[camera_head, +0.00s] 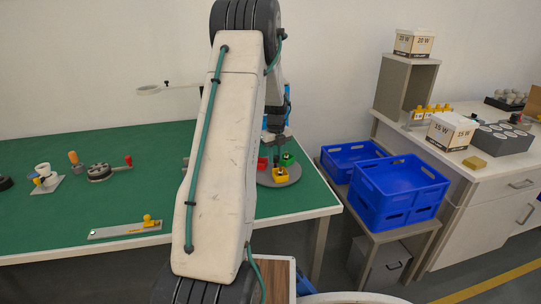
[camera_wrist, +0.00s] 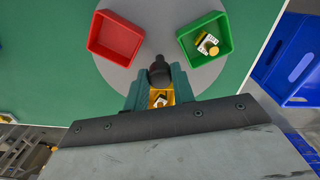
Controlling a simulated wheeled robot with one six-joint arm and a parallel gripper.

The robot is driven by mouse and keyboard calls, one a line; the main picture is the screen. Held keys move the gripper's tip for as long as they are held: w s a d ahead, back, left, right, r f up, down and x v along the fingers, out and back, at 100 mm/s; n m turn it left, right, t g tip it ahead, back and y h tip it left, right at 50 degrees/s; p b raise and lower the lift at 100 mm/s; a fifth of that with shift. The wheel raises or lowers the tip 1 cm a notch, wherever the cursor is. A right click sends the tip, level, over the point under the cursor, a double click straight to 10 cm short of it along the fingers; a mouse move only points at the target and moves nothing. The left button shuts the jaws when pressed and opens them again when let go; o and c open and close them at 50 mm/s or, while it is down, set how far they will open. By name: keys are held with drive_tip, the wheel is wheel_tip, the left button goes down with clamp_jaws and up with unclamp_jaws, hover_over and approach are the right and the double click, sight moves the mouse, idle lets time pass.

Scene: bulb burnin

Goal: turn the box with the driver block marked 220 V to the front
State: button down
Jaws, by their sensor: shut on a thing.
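A grey round turntable (camera_head: 290,181) on the green table carries a red box (camera_head: 262,163), a green box (camera_head: 287,159) and a yellow box (camera_head: 280,174). In the wrist view, the red box (camera_wrist: 115,38) looks empty and the green box (camera_wrist: 205,38) holds a small block with a white label, too small to read. My gripper (camera_wrist: 160,86) is shut on the dark knob (camera_wrist: 159,70) at the turntable's middle. The yellow box (camera_wrist: 161,98) shows partly between my fingers, with a pale-labelled block inside; its marking is unreadable. In the head view my arm hides part of the turntable.
Blue crates (camera_head: 400,190) stand on a low stand right of the table. A white cabinet (camera_head: 480,200) with 15 W and 20 W boxes is further right. A metal plate with a yellow knob (camera_head: 126,228) and small fixtures lie on the table's left half.

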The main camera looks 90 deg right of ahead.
sight(275, 156)
drive_tip(key=shift+w+r, duration=0.1)
idle(0.4)
drive_tip(key=c, duration=1.2)
unclamp_jaws()
drive_tip(key=shift+w, duration=0.1)
drive_tip(key=shift+o, duration=0.2)
drive_tip(key=shift+r, duration=0.2)
wheel_tip(275, 156, up, 7)
drive_tip(key=shift+r, duration=0.15)
